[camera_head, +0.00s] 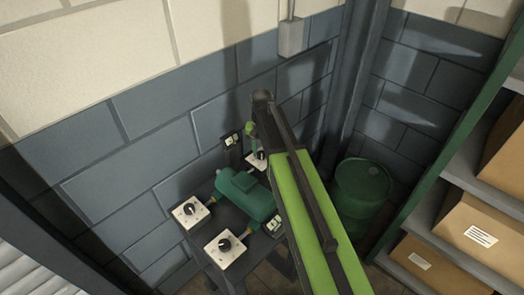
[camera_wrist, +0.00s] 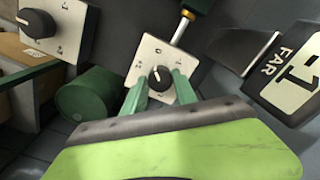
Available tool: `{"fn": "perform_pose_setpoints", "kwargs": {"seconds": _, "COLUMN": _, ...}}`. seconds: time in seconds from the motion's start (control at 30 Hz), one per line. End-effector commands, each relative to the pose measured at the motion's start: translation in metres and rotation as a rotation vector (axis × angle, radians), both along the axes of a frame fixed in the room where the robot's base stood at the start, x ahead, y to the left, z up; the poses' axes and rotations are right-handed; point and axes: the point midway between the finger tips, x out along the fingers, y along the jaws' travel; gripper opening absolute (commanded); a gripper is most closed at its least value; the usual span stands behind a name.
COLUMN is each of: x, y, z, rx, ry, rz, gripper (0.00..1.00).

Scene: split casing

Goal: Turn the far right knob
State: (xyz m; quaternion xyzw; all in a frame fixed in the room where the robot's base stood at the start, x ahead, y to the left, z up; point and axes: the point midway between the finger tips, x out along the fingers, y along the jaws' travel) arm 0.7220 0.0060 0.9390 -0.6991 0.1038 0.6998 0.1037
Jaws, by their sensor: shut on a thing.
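The far right knob (camera_wrist: 160,78) is a round black knob with a light pointer mark on a white square plate (camera_wrist: 143,55). In the wrist view it sits between the two green fingertips of my gripper (camera_wrist: 159,88), which is shut on it. In the head view the same white plate (camera_head: 258,160) shows at the back, behind the green casing, with my gripper (camera_head: 253,148) over it and hiding part of it. The knob's exact angle is hard to read.
Two other knobs, one left (camera_head: 189,209) and one in front (camera_head: 224,244), flank the green casing (camera_head: 243,192). Another knob (camera_wrist: 38,23) shows in the wrist view. A green barrel (camera_head: 362,188) and shelves with cardboard boxes (camera_head: 480,240) stand right. A block wall is behind.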

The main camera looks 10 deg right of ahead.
Motion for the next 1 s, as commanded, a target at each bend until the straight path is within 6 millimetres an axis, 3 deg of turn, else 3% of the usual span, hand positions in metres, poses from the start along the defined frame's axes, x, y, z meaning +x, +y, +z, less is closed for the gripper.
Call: {"fn": "perform_pose_setpoints", "kwargs": {"seconds": 1.0, "x": 0.0024, "y": 0.0008, "z": 0.0003, "rx": 0.002, "ry": -0.007, "rz": -0.956, "gripper": 0.00}}
